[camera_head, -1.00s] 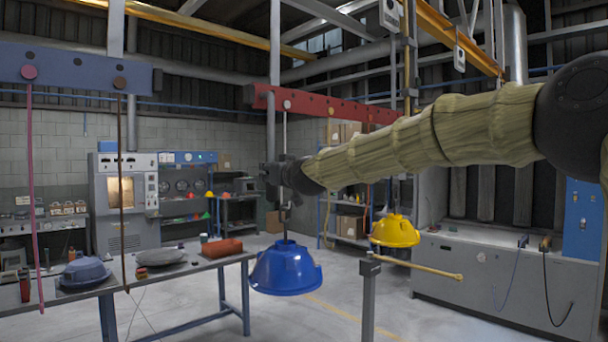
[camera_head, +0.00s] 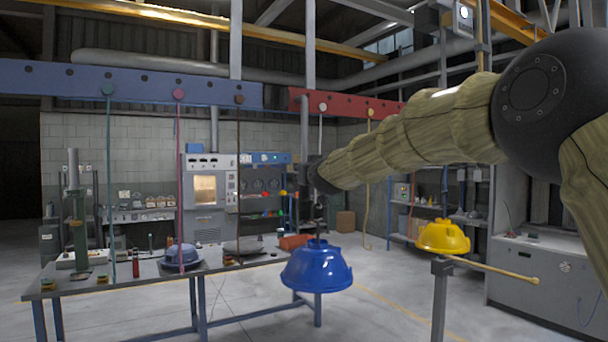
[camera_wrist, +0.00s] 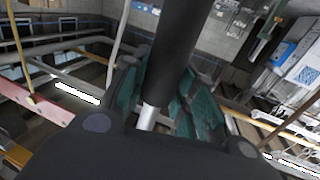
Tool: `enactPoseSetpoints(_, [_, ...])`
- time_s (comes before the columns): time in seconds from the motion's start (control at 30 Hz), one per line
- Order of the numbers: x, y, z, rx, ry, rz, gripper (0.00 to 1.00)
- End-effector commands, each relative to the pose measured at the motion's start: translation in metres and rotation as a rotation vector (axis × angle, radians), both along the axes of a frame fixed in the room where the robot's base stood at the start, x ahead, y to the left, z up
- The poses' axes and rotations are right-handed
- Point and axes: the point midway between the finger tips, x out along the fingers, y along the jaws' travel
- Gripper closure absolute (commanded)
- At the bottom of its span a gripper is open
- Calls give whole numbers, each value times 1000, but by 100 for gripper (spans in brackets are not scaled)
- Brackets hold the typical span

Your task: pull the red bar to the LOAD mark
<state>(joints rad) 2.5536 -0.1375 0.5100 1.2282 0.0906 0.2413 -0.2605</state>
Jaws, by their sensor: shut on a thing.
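The red bar (camera_head: 345,108) hangs overhead at centre, with round holes and cords along it. It also shows at the left of the wrist view (camera_wrist: 35,105). My gripper (camera_head: 318,188) is below the bar's left part. In the wrist view its teal finger pads are shut around a dark rod (camera_wrist: 180,50) with a bright metal section (camera_wrist: 148,117). A pale line runs from the bar down toward my gripper. A blue hood (camera_head: 316,270) hangs just below it, by a dark hook. I cannot make out a LOAD mark.
A blue bar (camera_head: 130,82) with hanging cords is at left, its end close to the red bar's. A workbench (camera_head: 110,284) with tools and a grey-blue hood stands below. A yellow hood (camera_head: 443,237) and a post with a rod (camera_head: 440,300) are at right. Floor at right of the bench is open.

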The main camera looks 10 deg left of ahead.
Motion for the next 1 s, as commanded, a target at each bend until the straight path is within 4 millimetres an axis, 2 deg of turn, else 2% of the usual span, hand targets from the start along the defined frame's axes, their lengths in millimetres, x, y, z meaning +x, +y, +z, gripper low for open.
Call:
enactPoseSetpoints(0.27, [0, 0, 4, 2, -4, -1, 100])
enactPoseSetpoints(0.3, [0, 0, 4, 3, -5, -1, 68])
enactPoseSetpoints(0.4, [0, 0, 4, 2, -4, 0, 50])
enactPoseSetpoints(0.77, [-2, 1, 2, 1, -2, 1, 49])
enactPoseSetpoints(1.0, [-21, -9, 2, 2, -1, 1, 49])
